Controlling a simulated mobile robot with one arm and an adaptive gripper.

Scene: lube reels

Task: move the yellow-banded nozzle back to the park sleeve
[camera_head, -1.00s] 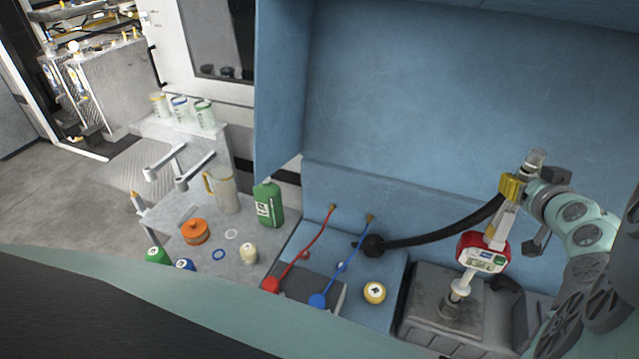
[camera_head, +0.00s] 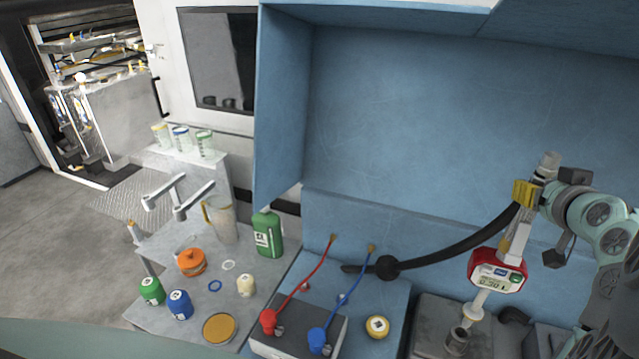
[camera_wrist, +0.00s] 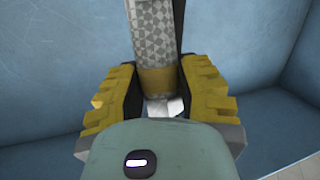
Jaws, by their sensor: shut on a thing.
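My gripper (camera_head: 527,193) is shut on the upper part of the yellow-banded nozzle, at the right of the head view. The nozzle has a red meter body (camera_head: 497,271) with a small display and a pale spout (camera_head: 477,303) pointing down, slightly tilted. In the wrist view, the yellow band (camera_wrist: 158,80) and a patterned grey shaft (camera_wrist: 154,32) sit between my yellow fingers (camera_wrist: 158,95). Just below the spout stands a short dark metal sleeve (camera_head: 457,341); I cannot tell whether the tip is inside it or above it, nor whether it is the park sleeve.
A black hose (camera_head: 455,246) runs from a round black fitting (camera_head: 388,267) to the nozzle. Bottles and a green jug (camera_head: 268,234) crowd the left bench.

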